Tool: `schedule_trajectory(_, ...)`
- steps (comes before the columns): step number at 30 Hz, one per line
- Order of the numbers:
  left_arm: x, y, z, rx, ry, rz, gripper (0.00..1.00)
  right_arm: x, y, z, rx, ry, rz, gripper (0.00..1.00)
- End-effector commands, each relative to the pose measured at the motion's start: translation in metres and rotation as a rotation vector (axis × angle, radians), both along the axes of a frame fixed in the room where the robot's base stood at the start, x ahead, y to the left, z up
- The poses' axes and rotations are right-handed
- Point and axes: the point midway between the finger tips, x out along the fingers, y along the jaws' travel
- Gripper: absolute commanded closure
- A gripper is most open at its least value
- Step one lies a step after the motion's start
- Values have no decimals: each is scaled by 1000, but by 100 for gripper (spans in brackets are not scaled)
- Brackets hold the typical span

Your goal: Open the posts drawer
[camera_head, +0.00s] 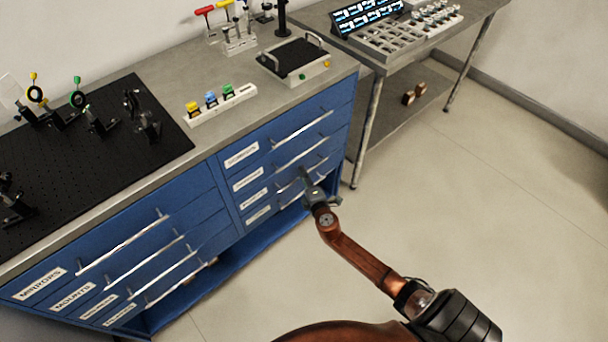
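A blue drawer cabinet (189,215) has two columns of drawers with white labels and long bar handles. The left column's upper labels read MIRRORS (40,284) and MOUNTS (73,295). The right column's labels (248,178) are too small to read surely, so I cannot tell which drawer is the posts one. All drawers look shut. My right gripper (308,186) is at the lower handles of the right column, partly covering them. Its fingers point at the drawer fronts; I cannot tell whether they touch or grip a handle. My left gripper is out of view.
The cabinet top holds a black optical breadboard (150,165), a white strip with coloured items (222,103) and a black-topped device (294,61). A metal table (364,85) stands to the right. The floor (470,200) in front is clear.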

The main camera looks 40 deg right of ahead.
Motion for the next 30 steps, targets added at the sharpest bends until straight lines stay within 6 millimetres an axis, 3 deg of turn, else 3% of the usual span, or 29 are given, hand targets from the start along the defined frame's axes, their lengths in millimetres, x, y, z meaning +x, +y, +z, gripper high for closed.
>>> schedule_trajectory(7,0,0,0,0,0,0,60,0,0,0,0,0,0,100)
schedule_trajectory(25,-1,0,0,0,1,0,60,0,0,-1,0,1,0,100)
schedule_trajectory(30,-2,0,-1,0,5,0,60,3,9,-1,0,1,13,100)
